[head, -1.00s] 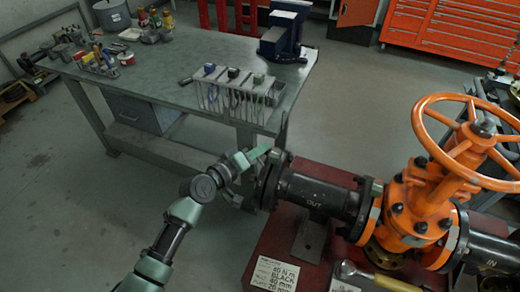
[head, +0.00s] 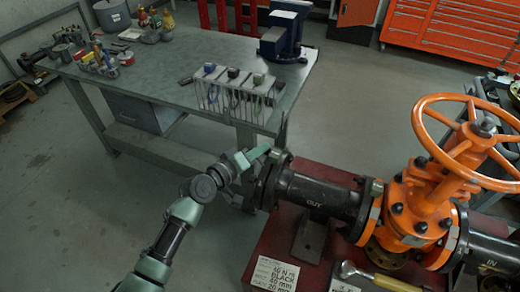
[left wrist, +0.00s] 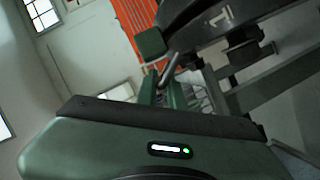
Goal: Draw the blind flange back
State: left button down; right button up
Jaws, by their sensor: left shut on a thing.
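The blind flange (head: 262,186) is a dark disc at the left end of the black outlet pipe (head: 316,193), marked OUT. It stands upright against the pipe's end flange; I cannot tell if there is a gap. My left gripper (head: 250,166) is at the flange's left side, shut on it; the exact grip point is hard to make out. In the left wrist view, the dark flange (left wrist: 195,22) fills the upper right, with a pale mark on it, and the green fingers (left wrist: 160,80) reach toward it. My right gripper is not in view.
The orange gate valve (head: 425,195) with its handwheel stands to the right on a red base (head: 262,243). A torque wrench (head: 375,278) lies in front. A grey workbench (head: 170,75) with a tool rack (head: 235,95) and vise (head: 284,35) is behind. Floor left of the flange is clear.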

pick_arm(q)
jog(key=shift+w+a+r+b, duration=0.1)
jog(key=shift+w+a+b, duration=0.15)
jog(key=shift+a+b, duration=0.2)
jog(key=c, duration=1.6)
grip_release()
jog(key=shift+a, duration=0.15)
jog(key=shift+o, duration=0.2)
jog(key=shift+s, duration=0.1)
jog(key=v, duration=0.7)
jog(key=shift+s+a+b, duration=0.2)
jog(key=shift+s+b, duration=0.1)
